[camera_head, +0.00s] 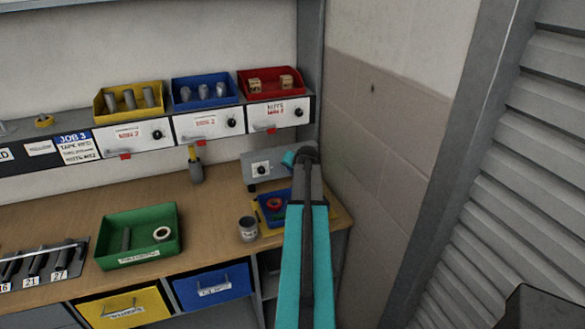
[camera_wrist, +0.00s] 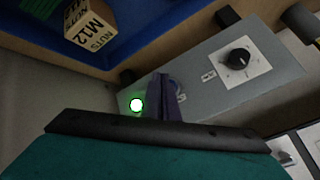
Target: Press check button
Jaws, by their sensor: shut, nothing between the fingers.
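A grey control box (camera_head: 262,169) stands at the back right of the bench. The wrist view shows its sloped grey panel (camera_wrist: 205,84) close up, with a black knob on a white plate (camera_wrist: 240,59) and a lit green lamp (camera_wrist: 136,105). My gripper (camera_wrist: 164,85) is shut, with nothing between the fingers, and its tips are at the panel between lamp and knob. A bluish round part (camera_wrist: 174,87), perhaps the check button, shows partly behind the fingertips. I cannot tell whether they touch it. In the head view my arm covers the box's right end.
A blue tray (camera_head: 263,221) with a red ring and a grey cup (camera_head: 248,229) stand in front of the box. A green bin (camera_head: 122,258) is further left. A shelf with yellow, blue and red bins (camera_head: 271,97) runs above. A wall closes the right side.

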